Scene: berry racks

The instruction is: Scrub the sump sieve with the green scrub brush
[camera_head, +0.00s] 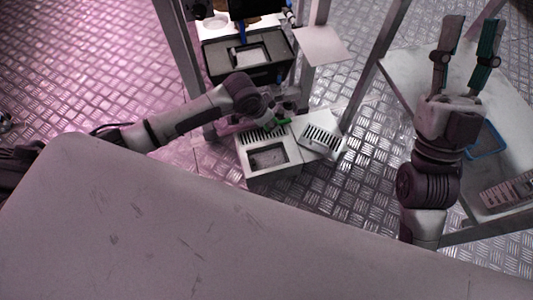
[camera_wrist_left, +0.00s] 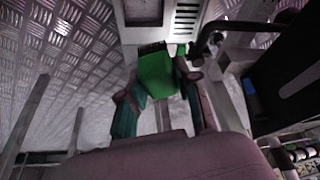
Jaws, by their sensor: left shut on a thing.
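The green scrub brush (camera_wrist_left: 158,74) is between the fingers of my left gripper (camera_wrist_left: 160,92), its dark bristles toward the pale sump box (camera_wrist_left: 120,28). In the head view, my left gripper (camera_head: 274,112) is over the far side of the sump box (camera_head: 284,172), and a bit of green brush (camera_head: 282,122) shows below it. The box has a square opening (camera_head: 267,157) and a slotted part behind it, partly hidden by the gripper. I cannot tell which part is the sieve, or whether the bristles touch it. My right gripper (camera_head: 468,48) is open and empty, raised at the right.
A slotted pale panel (camera_head: 320,140) adjoins the box on the right. A black tray (camera_head: 222,72) stands in the metal frame behind. A white table (camera_head: 403,72) with a blue-rimmed tray (camera_head: 497,139) is at the right. A large pale surface (camera_head: 150,235) fills the front.

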